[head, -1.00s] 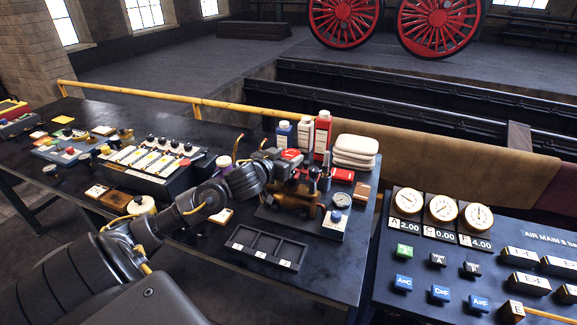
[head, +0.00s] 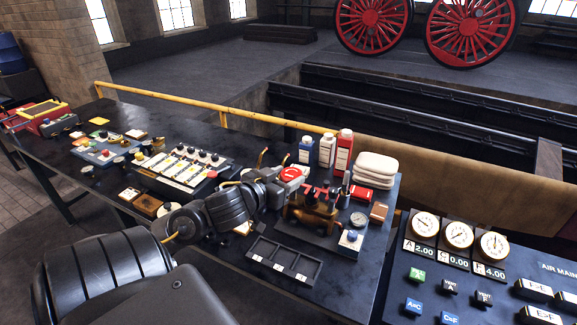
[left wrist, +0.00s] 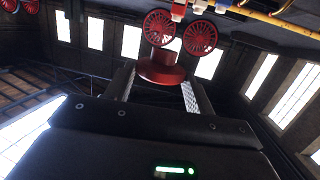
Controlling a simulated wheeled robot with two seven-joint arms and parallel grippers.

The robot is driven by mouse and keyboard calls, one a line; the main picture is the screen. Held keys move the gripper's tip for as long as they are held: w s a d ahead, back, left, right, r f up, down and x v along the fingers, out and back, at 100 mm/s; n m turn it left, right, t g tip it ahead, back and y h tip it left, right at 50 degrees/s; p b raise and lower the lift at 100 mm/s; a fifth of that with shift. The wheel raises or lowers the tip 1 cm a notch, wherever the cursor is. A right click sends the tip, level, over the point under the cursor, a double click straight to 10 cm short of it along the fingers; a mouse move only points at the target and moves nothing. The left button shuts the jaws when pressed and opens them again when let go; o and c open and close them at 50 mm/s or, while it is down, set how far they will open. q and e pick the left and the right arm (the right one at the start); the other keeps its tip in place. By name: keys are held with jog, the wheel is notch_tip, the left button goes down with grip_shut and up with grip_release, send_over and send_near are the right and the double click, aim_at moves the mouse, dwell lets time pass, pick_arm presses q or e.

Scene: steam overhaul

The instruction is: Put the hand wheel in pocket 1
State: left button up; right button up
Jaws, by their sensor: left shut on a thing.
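My left gripper (head: 292,174) is shut on the red hand wheel (head: 289,173), above and just left of the brass valve (head: 312,212) on the bench. In the left wrist view the hand wheel (left wrist: 161,70) shows as a red disc with a raised hub between the two fingers of my left gripper (left wrist: 161,82). The dark pocket tray (head: 283,261) lies on the bench in front of the valve, below the gripper in the picture. It has three pockets with small white labels, too small to read surely, and they look empty. My right gripper is not in view.
Bottles (head: 326,150) and a stack of white cloths (head: 374,168) stand behind the valve. A gauge (head: 359,219) sits at its right. A switch box (head: 182,168) is left of my arm. A gauge panel (head: 457,236) stands at the right, beyond a gap.

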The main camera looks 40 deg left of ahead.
pick_arm(q)
jog(key=shift+s+r+p, duration=0.15)
jog(key=shift+s+p, duration=0.1)
jog(key=shift+p, duration=0.1)
